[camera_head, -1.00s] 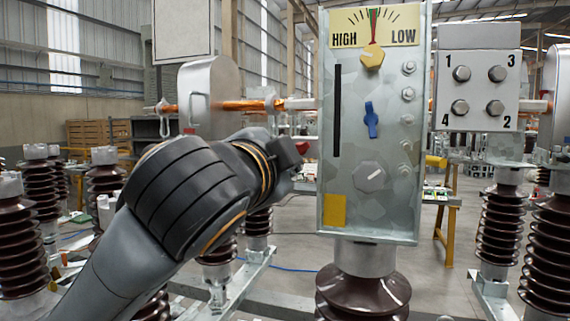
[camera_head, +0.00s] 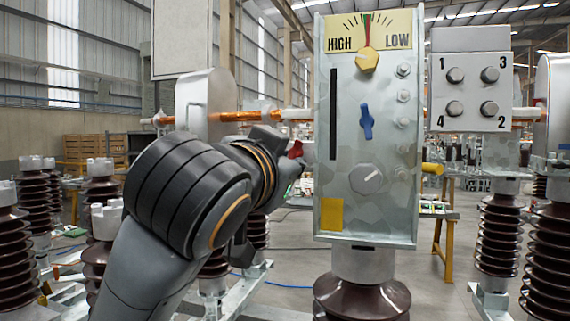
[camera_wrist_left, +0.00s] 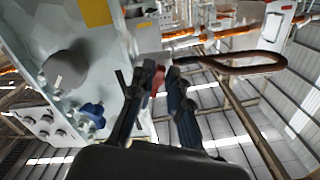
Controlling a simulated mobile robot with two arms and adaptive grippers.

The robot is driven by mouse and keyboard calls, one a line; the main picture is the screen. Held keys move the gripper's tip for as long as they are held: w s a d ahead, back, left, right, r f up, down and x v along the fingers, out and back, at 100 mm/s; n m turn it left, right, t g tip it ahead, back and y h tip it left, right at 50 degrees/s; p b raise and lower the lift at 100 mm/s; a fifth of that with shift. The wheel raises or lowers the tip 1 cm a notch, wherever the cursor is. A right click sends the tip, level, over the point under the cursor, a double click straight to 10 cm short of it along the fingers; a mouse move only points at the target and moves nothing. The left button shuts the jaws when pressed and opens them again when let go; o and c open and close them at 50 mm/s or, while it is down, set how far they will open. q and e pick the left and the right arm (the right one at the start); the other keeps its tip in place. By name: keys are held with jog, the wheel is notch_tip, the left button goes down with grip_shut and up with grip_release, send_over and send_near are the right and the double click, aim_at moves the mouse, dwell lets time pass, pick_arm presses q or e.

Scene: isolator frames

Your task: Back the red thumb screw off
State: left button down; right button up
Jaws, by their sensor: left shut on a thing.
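The red thumb screw (camera_head: 296,149) shows at the left side of the metal control box (camera_head: 345,215), partly hidden by my gripper. In the left wrist view the red thumb screw (camera_wrist_left: 158,81) sits between the two dark fingers. My left gripper (camera_wrist_left: 160,92) is shut on it. In the head view my left gripper (camera_head: 285,160) reaches in from the left, beside the box's left wall, its fingers mostly hidden behind the wrist. I cannot tell how far the screw stands out of its seat. My right gripper is not in view.
The box front carries a yellow knob (camera_head: 366,61) under a HIGH/LOW scale, a blue handle (camera_head: 367,122) and a grey dial (camera_head: 367,179). A numbered panel (camera_head: 470,85) stands to the right. Brown ribbed insulators (camera_head: 98,190) stand at the left. A copper bar (camera_head: 240,116) runs behind my arm.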

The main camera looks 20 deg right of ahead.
pick_arm(q)
jog(key=shift+f, duration=0.1)
dwell(0.3)
jog(key=c, duration=1.3)
grip_release()
jog(key=v, duration=1.2)
